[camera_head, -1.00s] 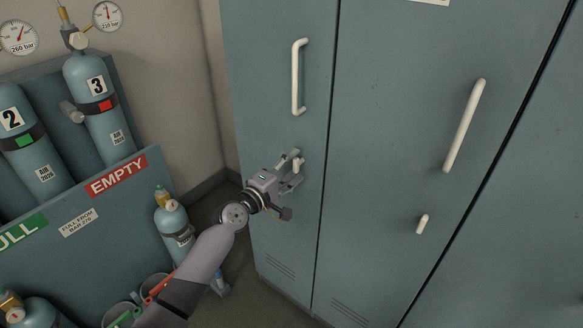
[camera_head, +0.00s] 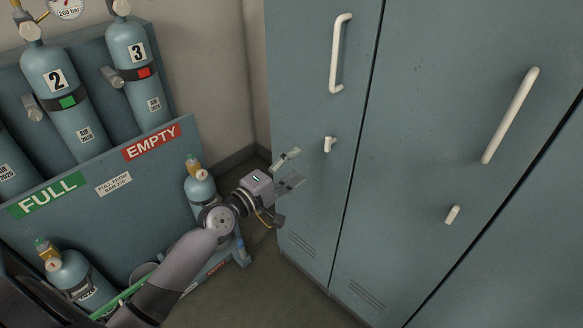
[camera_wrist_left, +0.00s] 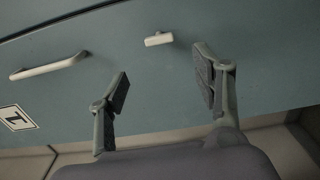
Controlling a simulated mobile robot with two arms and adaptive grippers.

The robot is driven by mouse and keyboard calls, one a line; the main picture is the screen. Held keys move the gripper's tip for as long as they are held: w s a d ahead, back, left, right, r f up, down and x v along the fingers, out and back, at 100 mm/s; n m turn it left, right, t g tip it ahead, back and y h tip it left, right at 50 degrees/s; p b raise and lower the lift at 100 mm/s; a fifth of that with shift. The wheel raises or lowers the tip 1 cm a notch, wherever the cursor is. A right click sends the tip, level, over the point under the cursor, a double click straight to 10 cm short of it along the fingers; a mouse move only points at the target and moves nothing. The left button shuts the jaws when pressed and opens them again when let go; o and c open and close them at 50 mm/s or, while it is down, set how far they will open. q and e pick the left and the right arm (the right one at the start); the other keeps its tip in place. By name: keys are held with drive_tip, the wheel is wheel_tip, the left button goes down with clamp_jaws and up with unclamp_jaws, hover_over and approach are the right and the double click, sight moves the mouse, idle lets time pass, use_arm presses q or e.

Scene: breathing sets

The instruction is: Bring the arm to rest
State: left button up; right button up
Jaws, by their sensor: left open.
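My left gripper (camera_head: 291,170) is open and empty in the head view. It is in front of the left locker door (camera_head: 310,190), to the left of and a little below that door's small latch knob (camera_head: 329,144). In the left wrist view the open fingers (camera_wrist_left: 165,85) are spread apart with nothing between them. The knob (camera_wrist_left: 158,39) shows beyond them, apart from both fingers. My right gripper is in neither view.
Blue-grey lockers with long white handles (camera_head: 340,53) fill the right. On the left stands a rack (camera_head: 150,185) with FULL and EMPTY labels and numbered cylinders (camera_head: 60,88). A cylinder (camera_head: 200,190) stands behind my arm. Some floor (camera_head: 235,290) is clear below the lockers.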

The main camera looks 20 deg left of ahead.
use_arm(q)
drive_tip(key=shift+s, duration=0.25)
drive_tip(key=s+a+f+m+g+y, duration=0.1)
drive_tip(key=s+a+f+g+y, duration=0.1)
drive_tip(key=f, duration=1)
drive_tip(key=s+a+f+m+g+y, duration=0.1)
drive_tip(key=s+f+m+g, duration=0.1)
drive_tip(key=f, duration=1)
drive_tip(key=s+f+m+g+y, duration=0.1)
drive_tip(key=s+f+m+g, duration=0.1)
drive_tip(key=s+f, duration=0.45)
drive_tip(key=s+f+m+g+y, duration=0.15)
drive_tip(key=s+f, duration=0.25)
drive_tip(key=f, duration=0.5)
drive_tip(key=s+d+f+m+g, duration=0.1)
drive_tip(key=s+f+m+g, duration=0.1)
drive_tip(key=s+f, duration=0.4)
drive_tip(key=s+d+f+m+g, duration=0.1)
drive_tip(key=s+f+m+g, duration=0.2)
drive_tip(key=s, duration=1.4)
drive_tip(key=s+d+f+m+g, duration=0.1)
drive_tip(key=s+f+m+g, duration=0.2)
drive_tip(key=s+f, duration=0.7)
drive_tip(key=shift+s+d+m+y, duration=0.35)
drive_tip(key=shift+s+m, duration=0.5)
drive_tip(key=shift+m, duration=0.2)
drive_tip(key=shift+g, duration=0.25)
